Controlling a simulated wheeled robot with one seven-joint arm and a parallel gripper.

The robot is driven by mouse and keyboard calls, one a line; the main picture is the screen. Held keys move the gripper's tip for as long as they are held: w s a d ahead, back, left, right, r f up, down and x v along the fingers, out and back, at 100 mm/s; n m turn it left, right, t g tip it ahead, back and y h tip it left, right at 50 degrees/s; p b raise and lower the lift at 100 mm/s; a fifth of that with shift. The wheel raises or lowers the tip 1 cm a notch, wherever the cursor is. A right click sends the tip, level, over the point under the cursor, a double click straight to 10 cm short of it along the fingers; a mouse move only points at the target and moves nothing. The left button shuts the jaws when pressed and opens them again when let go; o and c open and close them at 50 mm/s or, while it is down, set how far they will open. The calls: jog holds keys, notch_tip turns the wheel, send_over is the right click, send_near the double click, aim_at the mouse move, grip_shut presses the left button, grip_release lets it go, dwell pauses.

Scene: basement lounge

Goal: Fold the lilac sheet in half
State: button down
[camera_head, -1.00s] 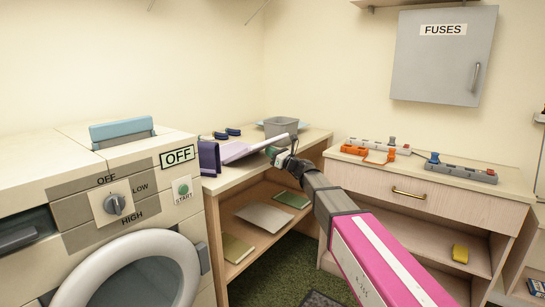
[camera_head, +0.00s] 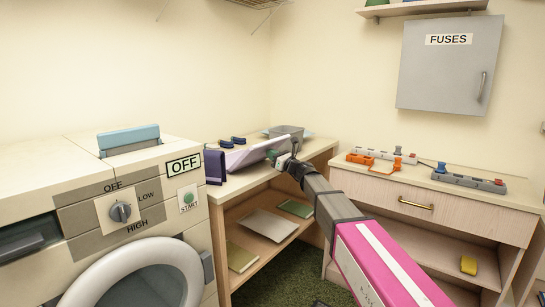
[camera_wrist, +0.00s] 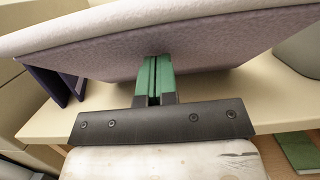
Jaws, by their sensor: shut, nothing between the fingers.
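The lilac sheet (camera_head: 248,155) is on the wooden counter (camera_head: 238,184) beside the washing machine, partly raised and tilted. In the wrist view the sheet (camera_wrist: 220,50) spans the top as a slanted panel, its lower face towards me and its edge above the counter. My gripper (camera_head: 278,157) is at the sheet's right end. Its green fingers (camera_wrist: 154,62) are shut together, with their tips against or just under the sheet's lower face; I cannot tell if they touch. The sheet's far side is hidden.
A dark purple upright piece (camera_head: 214,166) stands at the sheet's left end. Dark blue objects (camera_head: 238,141) and a grey bin (camera_head: 287,133) are behind. The washing machine (camera_head: 110,215) borders the left; a drawer cabinet with power strips (camera_head: 470,179) is right.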

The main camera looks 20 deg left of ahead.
jog(key=shift+r+x, duration=0.15)
jog(key=shift+x, duration=1.55)
jog(key=shift+r+x, duration=0.15)
jog(key=shift+x, duration=1.6)
jog(key=shift+w+a, duration=0.3)
jog(key=shift+a, duration=0.45)
jog(key=shift+w+a, duration=0.3)
jog(key=shift+a, duration=0.45)
jog(key=shift+w+a, duration=0.3)
jog(key=shift+a, duration=0.45)
jog(key=shift+d, duration=0.1)
jog(key=shift+s+d+r, duration=0.4)
jog(key=shift+d+r, duration=0.45)
jog(key=shift+d, duration=0.05)
jog(key=shift+s+d+r, duration=0.4)
jog(key=shift+d+r, duration=0.4)
jog(key=shift+d, duration=0.1)
jog(key=shift+s+d+r, duration=0.35)
jog(key=shift+d+r, duration=0.5)
jog(key=shift+d, duration=0.05)
